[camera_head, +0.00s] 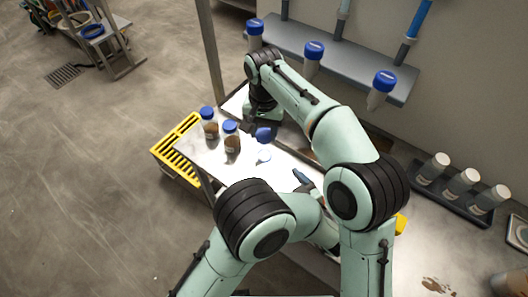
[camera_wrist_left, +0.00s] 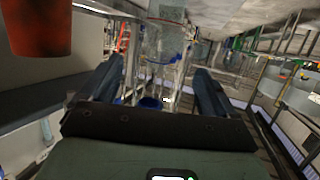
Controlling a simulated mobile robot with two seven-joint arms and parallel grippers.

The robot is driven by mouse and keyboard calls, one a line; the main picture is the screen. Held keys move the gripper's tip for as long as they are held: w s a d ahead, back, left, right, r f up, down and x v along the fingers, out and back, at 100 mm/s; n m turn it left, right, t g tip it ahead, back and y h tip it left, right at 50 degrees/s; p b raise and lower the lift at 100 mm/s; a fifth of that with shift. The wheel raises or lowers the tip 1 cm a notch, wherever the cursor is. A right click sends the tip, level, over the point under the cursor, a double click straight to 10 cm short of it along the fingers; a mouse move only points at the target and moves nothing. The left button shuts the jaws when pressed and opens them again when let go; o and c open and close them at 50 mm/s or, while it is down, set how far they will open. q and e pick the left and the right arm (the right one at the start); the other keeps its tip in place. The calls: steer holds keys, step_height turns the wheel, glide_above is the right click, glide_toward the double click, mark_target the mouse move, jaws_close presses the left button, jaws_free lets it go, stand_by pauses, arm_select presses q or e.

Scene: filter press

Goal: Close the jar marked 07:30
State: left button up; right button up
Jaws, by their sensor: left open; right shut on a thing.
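Two jars with blue lids and brown contents, a left one (camera_head: 208,124) and a right one (camera_head: 231,139), stand upright on the bright tabletop in the head view. Their label text is too small to read. My right gripper (camera_head: 263,127) is shut on a blue lid (camera_head: 264,135), just right of these jars. A pale round thing (camera_head: 263,156), perhaps an open jar, is below the lid, washed out by glare. My left gripper (camera_head: 302,179) is open, right of it and partly hidden by my arm. In the left wrist view a clear glass-like thing (camera_wrist_left: 165,42) shows beyond the open fingers (camera_wrist_left: 160,85).
A dark tray (camera_head: 462,190) with white-capped containers is at the right. An orange-red thing (camera_wrist_left: 36,26) fills the wrist view's upper left.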

mark_target(269, 167)
steer(key=shift+s, duration=0.35)
arm_select(q)
steer(key=x, duration=1.1)
steer(key=shift+w+a+f, duration=0.15)
steer(key=shift+w+a, duration=0.05)
steer(key=shift+w, duration=0.05)
arm_select(e)
steer(key=shift+w, duration=0.1)
arm_select(q)
steer(key=c, duration=1.5)
arm_select(e)
steer(key=shift+f, duration=2.5)
steer(key=shift+f, duration=0.85)
steer(key=shift+f, duration=0.55)
